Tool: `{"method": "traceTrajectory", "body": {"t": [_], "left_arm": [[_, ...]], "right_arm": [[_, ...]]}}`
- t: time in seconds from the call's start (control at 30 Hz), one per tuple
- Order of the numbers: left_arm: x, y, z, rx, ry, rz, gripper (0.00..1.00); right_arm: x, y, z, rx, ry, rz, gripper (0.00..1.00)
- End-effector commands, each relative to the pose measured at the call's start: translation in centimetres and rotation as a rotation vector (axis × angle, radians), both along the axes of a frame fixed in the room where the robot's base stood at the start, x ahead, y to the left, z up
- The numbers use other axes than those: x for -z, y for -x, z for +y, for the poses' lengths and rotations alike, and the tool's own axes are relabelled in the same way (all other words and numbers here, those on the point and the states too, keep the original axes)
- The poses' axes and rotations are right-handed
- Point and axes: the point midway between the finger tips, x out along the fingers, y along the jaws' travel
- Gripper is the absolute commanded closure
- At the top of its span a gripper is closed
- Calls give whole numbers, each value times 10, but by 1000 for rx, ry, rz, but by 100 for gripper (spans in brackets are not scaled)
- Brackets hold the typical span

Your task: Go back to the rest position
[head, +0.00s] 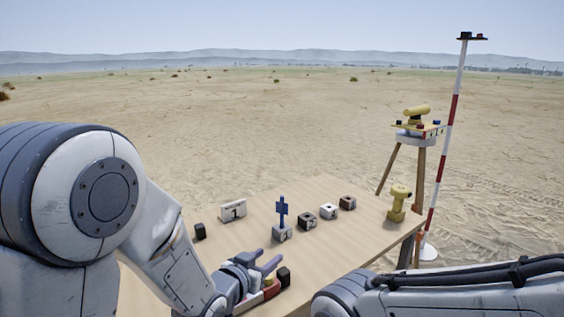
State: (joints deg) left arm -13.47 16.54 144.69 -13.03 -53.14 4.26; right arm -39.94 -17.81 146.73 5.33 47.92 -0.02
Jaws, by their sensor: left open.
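My left gripper (268,266) is open above the near part of the wooden table (335,250), with its fingers pointing forward. Nothing shows between the fingers. A red and white piece (271,290) and a black block (284,276) sit close beside and below it; whether they touch the gripper I cannot tell. A blue cross-shaped piece (282,209) stands upright on a grey block (282,233), beyond the gripper. My right arm crosses the bottom right, but its gripper is out of view.
A white block marked 1 (233,210), a black block (200,231) and several numbered blocks (308,222) stand across the table. A yellow object (398,204) stands at the right corner. Beyond are a tripod stand (419,185) and a red-white pole (447,130). Open sand lies behind.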

Motion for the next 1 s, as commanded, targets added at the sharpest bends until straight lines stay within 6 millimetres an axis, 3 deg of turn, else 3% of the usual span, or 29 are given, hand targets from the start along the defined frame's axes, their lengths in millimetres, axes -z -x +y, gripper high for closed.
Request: {"method": "traceTrajectory", "body": {"t": [0.37, 0.57, 0.73, 1.0], "left_arm": [[13, 24, -3, 1, -81, 144, 51], [23, 54, -11, 19, -158, 286, 51], [32, 104, -16, 50, -252, 472, 51], [36, 218, -8, 142, -424, 824, 51]], "right_arm": [[0, 0, 0, 0, 0, 0, 55], [0, 0, 0, 0, 0, 0, 55], [0, 0, 0, 0, 0, 0, 55], [0, 0, 0, 0, 0, 0, 55]]}}
